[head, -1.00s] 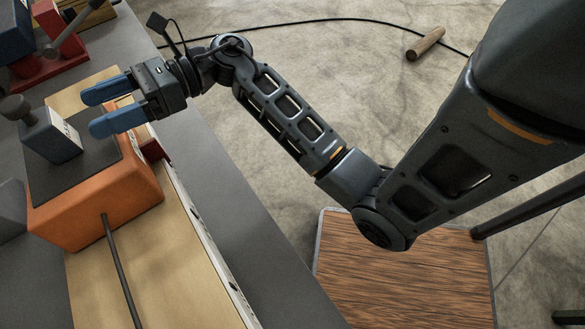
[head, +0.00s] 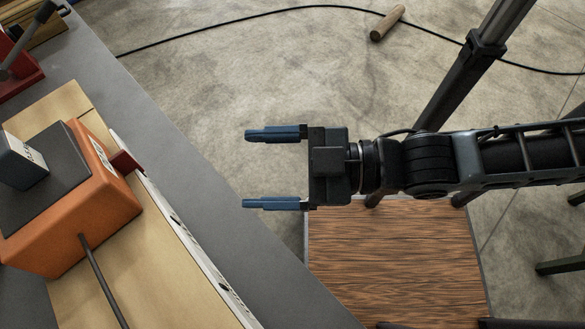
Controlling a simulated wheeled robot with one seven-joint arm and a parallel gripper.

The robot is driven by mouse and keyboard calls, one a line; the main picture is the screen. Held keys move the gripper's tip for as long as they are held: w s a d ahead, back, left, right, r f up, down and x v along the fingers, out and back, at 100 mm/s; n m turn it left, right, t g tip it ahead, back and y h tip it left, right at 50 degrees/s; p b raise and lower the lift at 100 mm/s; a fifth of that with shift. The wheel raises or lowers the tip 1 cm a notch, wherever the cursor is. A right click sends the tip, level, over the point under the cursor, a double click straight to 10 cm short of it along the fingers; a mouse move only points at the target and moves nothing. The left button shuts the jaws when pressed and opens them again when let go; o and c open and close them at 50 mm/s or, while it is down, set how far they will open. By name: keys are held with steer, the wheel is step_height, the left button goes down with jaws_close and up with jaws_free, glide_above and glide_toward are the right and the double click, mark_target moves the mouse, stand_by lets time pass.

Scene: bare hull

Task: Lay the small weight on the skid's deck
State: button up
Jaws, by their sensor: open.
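The small weight (head: 20,163) is a dark grey block with a pale marked face. It stands on the dark top plate of an orange box (head: 108,212), cut off by the left edge. My gripper (head: 246,169) is open and empty, its two blue fingers pointing left. It is well to the right of the weight, apart from it, and appears over the floor beside the bench edge. A wood-grained deck (head: 390,265) with a grey rim lies below my arm; I cannot tell for certain that it is the skid.
The grey bench (head: 262,272) runs diagonally along the left and carries a pale wooden board (head: 160,285). A cable (head: 103,283) leaves the orange box. Red equipment (head: 18,75) stands at the top left. A wooden cylinder (head: 387,22) and a black cable lie on the floor.

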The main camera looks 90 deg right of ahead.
steer(key=s+m+g, duration=0.1)
steer(key=s, duration=0.1)
steer(key=s+f+m+g, duration=0.1)
steer(key=m, duration=0.1)
steer(key=shift+s+a+f, duration=0.15)
steer(key=shift+s+a, duration=0.05)
steer(key=shift+s, duration=0.2)
